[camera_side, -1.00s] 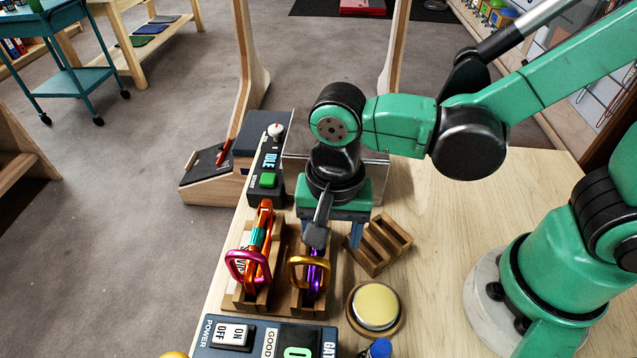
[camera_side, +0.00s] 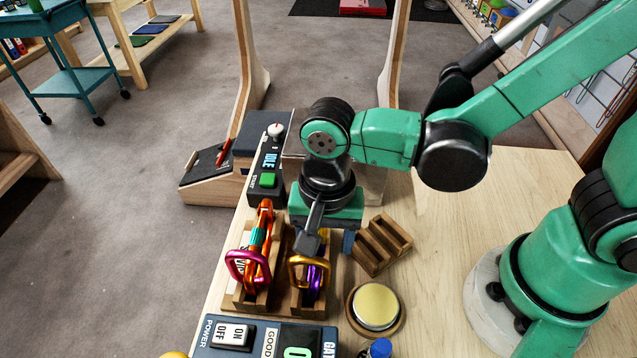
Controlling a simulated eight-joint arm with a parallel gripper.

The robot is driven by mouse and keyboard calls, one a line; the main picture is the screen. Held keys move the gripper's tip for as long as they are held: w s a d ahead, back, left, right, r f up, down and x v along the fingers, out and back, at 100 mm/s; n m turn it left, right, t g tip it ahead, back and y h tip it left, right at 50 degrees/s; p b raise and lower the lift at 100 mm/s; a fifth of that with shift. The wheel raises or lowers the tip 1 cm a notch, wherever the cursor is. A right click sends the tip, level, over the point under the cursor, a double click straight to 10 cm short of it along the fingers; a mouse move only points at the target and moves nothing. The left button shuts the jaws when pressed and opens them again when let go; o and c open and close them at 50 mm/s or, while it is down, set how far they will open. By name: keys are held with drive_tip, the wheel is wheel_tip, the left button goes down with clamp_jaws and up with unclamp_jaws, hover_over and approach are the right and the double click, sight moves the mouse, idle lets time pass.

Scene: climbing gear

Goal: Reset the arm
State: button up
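My gripper (camera_side: 325,240) hangs pointing down above the wooden table, over the back end of the right-hand slot of a wooden rack (camera_side: 238,296). Its near finger is dark and a bluish finger tip shows to the right. Whether the fingers are apart or shut on something is hidden. A purple carabiner with a gold ring (camera_side: 308,273) stands in the right slot, partly behind the finger; I cannot tell whether they touch. An orange and teal quickdraw with a magenta ring (camera_side: 255,255) stands in the left slot, apart from my gripper.
A small empty wooden rack (camera_side: 378,244) sits to the right. A round yellow pad (camera_side: 376,306) lies in front of it. A control panel (camera_side: 265,340) is at the front edge. An IDLE display box (camera_side: 267,165) stands behind.

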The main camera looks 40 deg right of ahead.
drive_tip(key=shift+w+a, duration=0.55)
drive_tip(key=shift+s+d+r, duration=0.15)
drive_tip(key=shift+s+r, duration=0.05)
drive_tip(key=shift+r, duration=0.5)
drive_tip(key=shift+s+d+r, duration=0.15)
drive_tip(key=shift+s+r, duration=0.05)
drive_tip(key=shift+r, duration=0.5)
drive_tip(key=shift+s+d, duration=0.5)
drive_tip(key=shift+d, duration=0.05)
drive_tip(key=shift+f, duration=0.1)
drive_tip(key=shift+f, duration=1.3)
